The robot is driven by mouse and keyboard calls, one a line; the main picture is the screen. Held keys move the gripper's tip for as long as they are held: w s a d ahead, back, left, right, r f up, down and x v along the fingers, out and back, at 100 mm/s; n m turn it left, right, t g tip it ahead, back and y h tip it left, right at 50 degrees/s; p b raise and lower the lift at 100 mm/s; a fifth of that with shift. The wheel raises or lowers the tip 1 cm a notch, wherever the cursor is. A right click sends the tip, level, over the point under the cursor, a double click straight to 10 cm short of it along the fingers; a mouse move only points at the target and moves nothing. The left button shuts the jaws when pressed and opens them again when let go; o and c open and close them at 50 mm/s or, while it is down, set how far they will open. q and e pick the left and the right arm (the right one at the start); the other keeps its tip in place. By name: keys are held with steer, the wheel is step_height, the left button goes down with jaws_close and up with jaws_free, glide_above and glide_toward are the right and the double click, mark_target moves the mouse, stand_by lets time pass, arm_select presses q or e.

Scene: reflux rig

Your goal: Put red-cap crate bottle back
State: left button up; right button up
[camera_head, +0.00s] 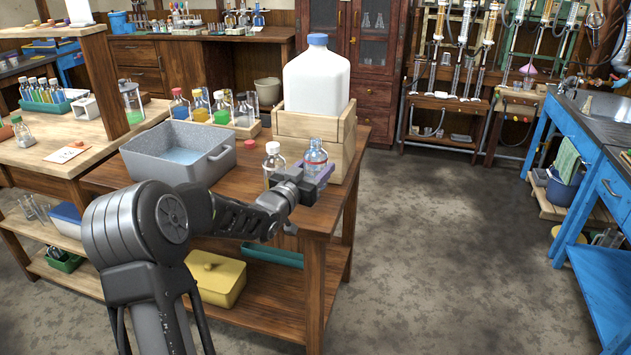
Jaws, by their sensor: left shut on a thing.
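My left gripper (304,186) is at the front right corner of the wooden table, shut on a clear bottle (315,160). The bottle is upright, with a red band near its neck and a pale bluish top; the gripper hides its lower part. A small red round piece, perhaps a cap (250,143), lies on the table behind. My right gripper is not in view.
A second bottle with a pale cap (274,160) stands just left of the held one. A wooden crate (297,125) with a big white jug (317,80) stands close behind. A grey basin (177,153) fills the table's left. Open floor lies right.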

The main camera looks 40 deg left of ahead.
arm_select(q)
steer(key=shift+f, duration=1.85)
steer(key=shift+f+b, duration=0.2)
steer(key=shift+b, duration=0.2)
steer(key=o, duration=1.6)
steer(key=shift+r, duration=0.15)
steer(key=shift+r+p, duration=0.15)
steer(key=shift+p, duration=0.25)
steer(key=s, duration=0.4)
steer(key=s+d, duration=0.1)
steer(key=s, duration=0.7)
steer(key=shift+d, duration=0.35)
